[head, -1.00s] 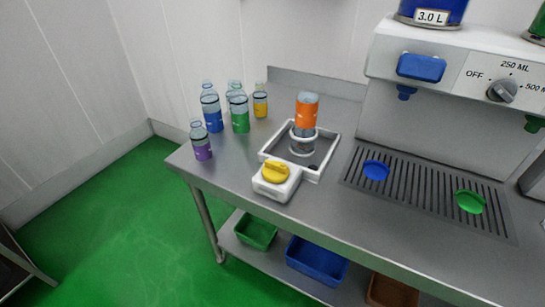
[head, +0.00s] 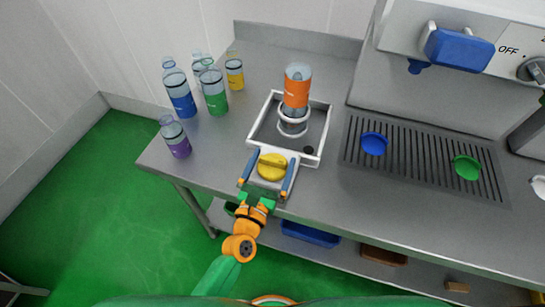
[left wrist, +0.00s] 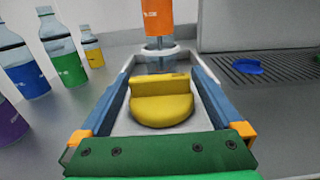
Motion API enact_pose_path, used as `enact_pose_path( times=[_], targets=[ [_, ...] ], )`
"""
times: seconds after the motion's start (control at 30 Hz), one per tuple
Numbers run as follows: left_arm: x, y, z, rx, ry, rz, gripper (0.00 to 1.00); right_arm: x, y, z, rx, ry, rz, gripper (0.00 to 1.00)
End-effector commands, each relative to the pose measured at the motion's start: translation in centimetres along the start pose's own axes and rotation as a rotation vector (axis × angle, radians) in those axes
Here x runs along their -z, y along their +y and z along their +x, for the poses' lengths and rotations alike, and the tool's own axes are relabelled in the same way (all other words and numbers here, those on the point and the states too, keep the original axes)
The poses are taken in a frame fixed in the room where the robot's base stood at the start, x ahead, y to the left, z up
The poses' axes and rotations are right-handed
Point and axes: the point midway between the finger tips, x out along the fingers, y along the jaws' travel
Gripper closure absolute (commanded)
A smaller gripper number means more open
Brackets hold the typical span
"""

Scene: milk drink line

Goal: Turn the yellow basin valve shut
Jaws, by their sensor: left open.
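The yellow basin valve (head: 272,167) is a round knob with a raised bar, on a white block at the front of the basin (head: 257,122). In the left wrist view the valve (left wrist: 162,106) sits between my fingers, its bar running roughly left to right. My left gripper (head: 270,168) is open, with one blue finger on each side of the valve. Whether the fingers touch it I cannot tell. An orange-labelled bottle (head: 297,85) stands upside down in a ring holder in the basin. My right gripper is not in view.
Several bottles stand left of the basin: purple (head: 175,138), blue (head: 179,92), green (head: 213,90) and yellow (head: 234,72). A drip grate (head: 424,160) with a blue disc (head: 373,144) and green disc (head: 466,167) lies right, below the dispenser (head: 459,50).

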Motion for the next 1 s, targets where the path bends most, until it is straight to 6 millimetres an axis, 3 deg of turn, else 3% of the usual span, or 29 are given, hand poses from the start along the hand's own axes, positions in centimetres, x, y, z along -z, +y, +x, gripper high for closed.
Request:
enact_pose_path(
  times=[0.27,0.5,0.53,0.77,1.0],
  targets=[
    [0.1,0.0,0.4,0.000,0.001,0.001,0.03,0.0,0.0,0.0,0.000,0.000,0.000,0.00],
    [0.1,0.0,0.3,0.001,0.002,0.002,0.68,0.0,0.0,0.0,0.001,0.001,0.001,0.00],
    [0.1,0.0,0.3,0.001,0.002,0.002,0.71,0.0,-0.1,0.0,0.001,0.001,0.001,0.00],
    [0.3,0.0,0.3,0.026,0.001,0.003,0.71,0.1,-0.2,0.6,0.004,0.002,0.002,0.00],
    [0.7,0.0,0.3,0.158,-0.002,0.007,0.71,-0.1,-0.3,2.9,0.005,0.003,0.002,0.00]
  ],
)
